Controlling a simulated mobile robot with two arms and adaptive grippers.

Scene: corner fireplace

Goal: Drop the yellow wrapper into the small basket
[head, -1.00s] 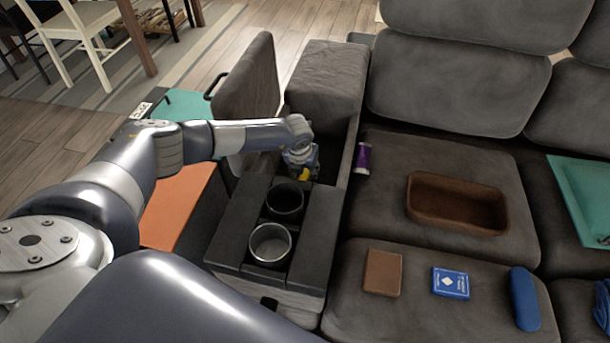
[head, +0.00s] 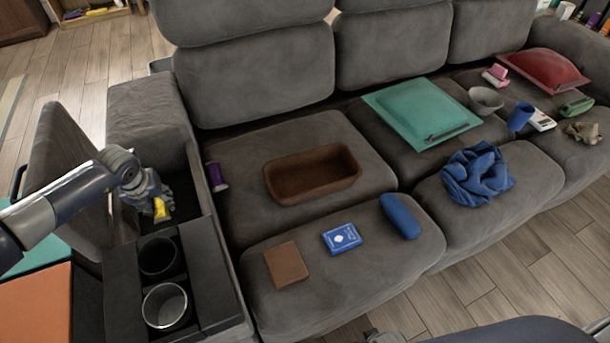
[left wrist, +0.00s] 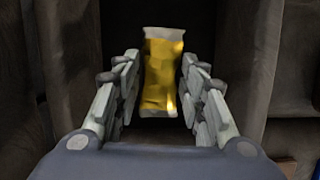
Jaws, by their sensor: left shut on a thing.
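The yellow wrapper (head: 161,209) is between the fingers of my left gripper (head: 154,199), above the open storage space of the sofa's console. In the left wrist view the wrapper (left wrist: 163,75) stands upright between the two fingers of the gripper (left wrist: 160,98), which is shut on it. The small brown basket (head: 322,192) rests on the left sofa seat, to the right of the gripper, and looks empty. A small grey part of my right gripper (head: 382,337) seems to show at the bottom edge. Its fingers are hidden.
A purple tube (head: 217,177) lies between console and basket. Two cup holders (head: 165,305) are in front of the gripper. The raised console lid (head: 62,165) stands to its left. A brown square (head: 286,265), a blue card box (head: 342,238) and a blue case (head: 400,216) lie before the basket.

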